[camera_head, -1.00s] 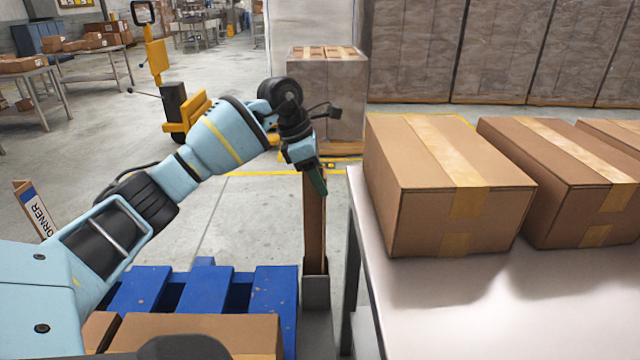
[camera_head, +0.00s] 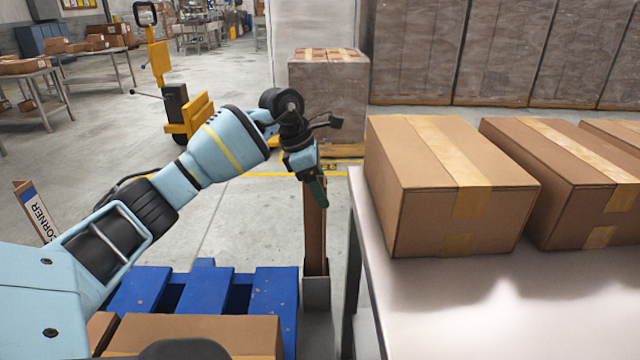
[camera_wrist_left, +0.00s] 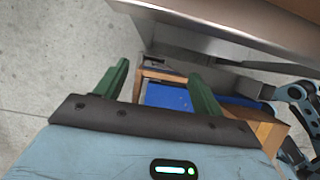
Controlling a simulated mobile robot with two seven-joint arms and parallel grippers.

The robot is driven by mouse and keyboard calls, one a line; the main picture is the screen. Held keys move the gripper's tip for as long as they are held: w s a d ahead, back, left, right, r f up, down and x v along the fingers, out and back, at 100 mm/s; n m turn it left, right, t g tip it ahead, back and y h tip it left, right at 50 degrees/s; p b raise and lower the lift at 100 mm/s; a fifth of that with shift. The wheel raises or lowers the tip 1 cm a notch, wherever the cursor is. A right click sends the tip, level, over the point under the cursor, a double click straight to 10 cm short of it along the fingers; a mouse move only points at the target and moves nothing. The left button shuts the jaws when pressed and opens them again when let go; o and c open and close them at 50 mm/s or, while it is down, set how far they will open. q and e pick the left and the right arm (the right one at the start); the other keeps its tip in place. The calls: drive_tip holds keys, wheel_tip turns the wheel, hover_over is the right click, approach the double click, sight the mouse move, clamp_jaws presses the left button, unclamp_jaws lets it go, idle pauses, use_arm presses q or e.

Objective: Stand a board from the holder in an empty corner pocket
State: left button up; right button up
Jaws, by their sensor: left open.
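My left gripper (camera_head: 317,192) is open, pointing down at the upper part of a brown upright board (camera_head: 315,235). The board stands in a narrow grey holder (camera_head: 316,292) beside the table. In the left wrist view the green fingers (camera_wrist_left: 158,82) are apart, with a brown board edge (camera_wrist_left: 163,75) showing between and beyond them; I cannot tell whether they touch it. A board marked "CORNER" (camera_head: 35,212) stands tilted at the far left, its foot hidden by my arm. The blue pallet (camera_head: 205,285) lies below; its corner pockets are not clear. My right gripper is not in view.
A metal table (camera_head: 450,300) close on the right carries several cartons (camera_head: 450,190). A carton (camera_head: 200,335) sits on the pallet at the front. A yellow pallet truck (camera_head: 185,115) and a wrapped stack (camera_head: 328,95) stand behind. Open floor lies between.

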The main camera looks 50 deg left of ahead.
use_arm(q)
drive_tip(key=p+v, duration=0.3)
drive_tip(key=v, duration=0.9)
drive_tip(key=shift+p, duration=0.3)
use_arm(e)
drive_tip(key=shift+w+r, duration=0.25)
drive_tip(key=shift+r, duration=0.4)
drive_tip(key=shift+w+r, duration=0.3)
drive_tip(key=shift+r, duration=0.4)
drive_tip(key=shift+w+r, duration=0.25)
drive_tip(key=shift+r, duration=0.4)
use_arm(q)
drive_tip(key=shift+r, duration=0.15)
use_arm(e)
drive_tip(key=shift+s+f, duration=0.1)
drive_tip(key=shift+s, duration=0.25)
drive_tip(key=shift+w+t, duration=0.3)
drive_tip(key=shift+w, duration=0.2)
